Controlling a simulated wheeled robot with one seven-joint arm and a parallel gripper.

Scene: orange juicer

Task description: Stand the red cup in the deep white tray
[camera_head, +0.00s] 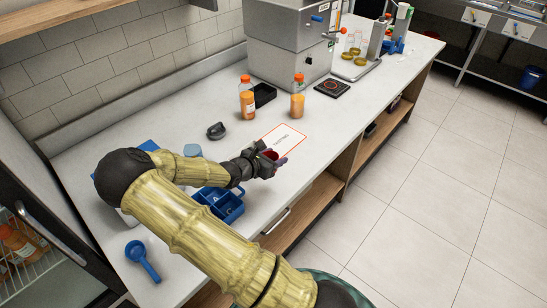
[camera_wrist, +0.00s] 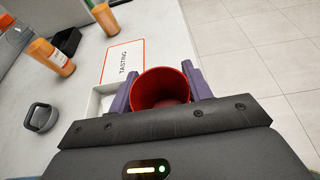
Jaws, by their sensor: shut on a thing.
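The red cup (camera_wrist: 161,88) is held between the purple fingers of my gripper (camera_wrist: 160,84) in the wrist view, with its open mouth facing the camera. In the head view a little of the red cup (camera_head: 271,154) shows at the end of my gripper (camera_head: 274,158), over the front part of the counter. In the wrist view part of a white tray (camera_wrist: 94,103) shows to the left of and beyond the fingers. Most of it is hidden by my gripper and the cup, and its depth and the gap below the cup cannot be told.
A white TASTING card (camera_head: 283,138) with an orange border lies beyond my gripper. Two orange bottles (camera_head: 247,100) (camera_head: 297,99), a black box (camera_head: 264,95) and a grey-handled item (camera_head: 216,130) stand farther back. A blue divided caddy (camera_head: 227,207) and blue scoop (camera_head: 141,259) are nearer.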

